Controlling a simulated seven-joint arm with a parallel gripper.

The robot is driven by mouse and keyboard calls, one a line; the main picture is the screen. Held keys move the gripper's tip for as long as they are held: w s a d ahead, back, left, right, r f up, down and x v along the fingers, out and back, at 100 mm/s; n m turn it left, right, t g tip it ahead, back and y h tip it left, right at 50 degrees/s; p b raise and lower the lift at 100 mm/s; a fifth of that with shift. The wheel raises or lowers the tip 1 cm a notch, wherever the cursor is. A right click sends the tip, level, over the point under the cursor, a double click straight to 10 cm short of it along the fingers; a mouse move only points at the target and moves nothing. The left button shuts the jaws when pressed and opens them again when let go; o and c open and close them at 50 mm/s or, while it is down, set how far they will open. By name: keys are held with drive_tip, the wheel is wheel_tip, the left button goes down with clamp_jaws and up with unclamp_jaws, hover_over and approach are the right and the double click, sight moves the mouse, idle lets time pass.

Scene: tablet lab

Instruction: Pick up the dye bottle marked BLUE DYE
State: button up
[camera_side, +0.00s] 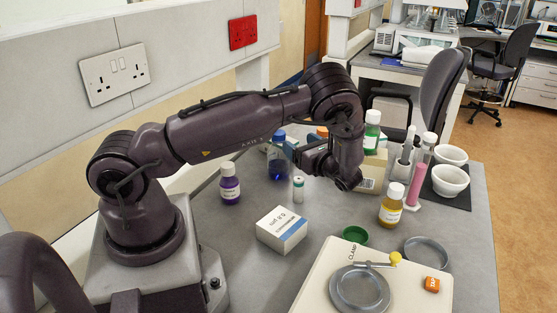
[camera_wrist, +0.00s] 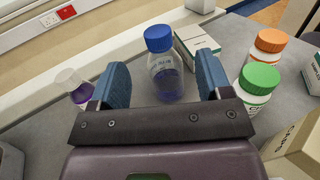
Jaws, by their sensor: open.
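The blue-capped bottle (camera_side: 278,165) stands upright on the bench, with blue liquid; the gripper hides part of its right side. In the wrist view the bottle (camera_wrist: 165,78) shows clear walls and a label too small to read surely. My gripper (camera_side: 300,150) is open and empty, with blue finger pads, just right of the bottle in the side view. In the wrist view the two fingertips (camera_wrist: 162,72) lie either side of the bottle, with gaps; I cannot tell whether it is fully between them.
A purple bottle (camera_side: 230,184) stands left, a small vial (camera_side: 298,189) and a white box (camera_side: 282,229) in front. In the wrist view a box (camera_wrist: 196,45), an orange-capped bottle (camera_wrist: 266,48) and a green-capped bottle (camera_wrist: 256,84) stand right. A yellow bottle (camera_side: 391,205) stands farther right.

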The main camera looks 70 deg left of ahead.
sight(283, 135)
drive_tip(key=x, duration=0.9)
drive_tip(key=shift+s+a+f, duration=0.25)
drive_tip(key=shift+s+a, duration=0.05)
drive_tip(key=shift+s, duration=0.05)
clamp_jaws()
